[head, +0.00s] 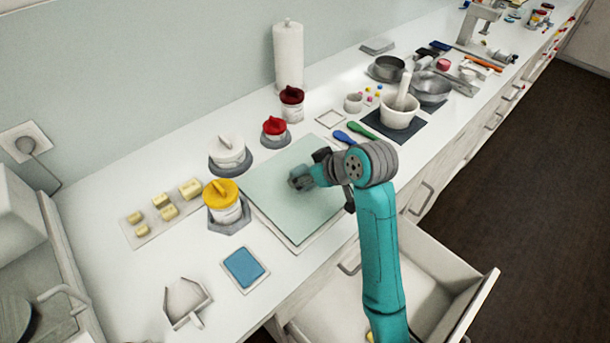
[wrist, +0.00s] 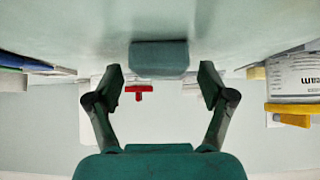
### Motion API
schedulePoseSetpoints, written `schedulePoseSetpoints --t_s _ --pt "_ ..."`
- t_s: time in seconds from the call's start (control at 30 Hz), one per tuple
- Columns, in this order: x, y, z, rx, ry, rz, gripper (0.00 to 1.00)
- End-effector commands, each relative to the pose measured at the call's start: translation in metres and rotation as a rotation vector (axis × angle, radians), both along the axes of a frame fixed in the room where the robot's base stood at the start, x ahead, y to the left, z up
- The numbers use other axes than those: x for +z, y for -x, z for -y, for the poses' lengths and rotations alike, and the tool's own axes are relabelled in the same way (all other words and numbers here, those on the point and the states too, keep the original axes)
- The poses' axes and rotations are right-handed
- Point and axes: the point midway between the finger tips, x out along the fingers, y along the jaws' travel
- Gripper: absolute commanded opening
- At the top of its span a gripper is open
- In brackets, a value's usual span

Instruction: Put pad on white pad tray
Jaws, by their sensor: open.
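A grey-green block (wrist: 159,57), apparently the pad, lies against the pale green board in the wrist view. It appears just ahead of my gripper (wrist: 162,80), between the lines of its two spread fingers. The fingers are open and hold nothing. In the head view my gripper (head: 301,179) is low over the green board (head: 276,205); the block is hard to tell from the fingers there. A small empty white square tray (head: 331,118) lies behind the board. A blue pad (head: 244,266) lies on another white tray at the front left; which tray the task names is unclear.
A yellow-lidded jar (head: 222,202), a white-lidded jar (head: 228,152) and a red-lidded jar (head: 274,130) stand left of and behind the board. A mortar (head: 398,115) and spoons (head: 352,134) are right of the tray. An open drawer (head: 430,262) juts out in front.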

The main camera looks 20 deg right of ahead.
Motion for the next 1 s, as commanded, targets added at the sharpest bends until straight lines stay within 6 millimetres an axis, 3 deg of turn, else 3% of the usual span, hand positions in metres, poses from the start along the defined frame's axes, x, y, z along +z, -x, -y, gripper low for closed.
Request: schedulePoseSetpoints --t_s 0.2,0.4,0.77,1.0 --pt "0.000 0.000 0.000 0.000 0.000 0.000 0.81" --pt "0.000 0.000 0.000 0.000 0.000 0.000 0.34" --pt "0.001 -0.001 0.000 0.000 0.000 0.001 0.30" --pt "0.035 -0.002 0.000 0.001 0.001 0.007 0.30"
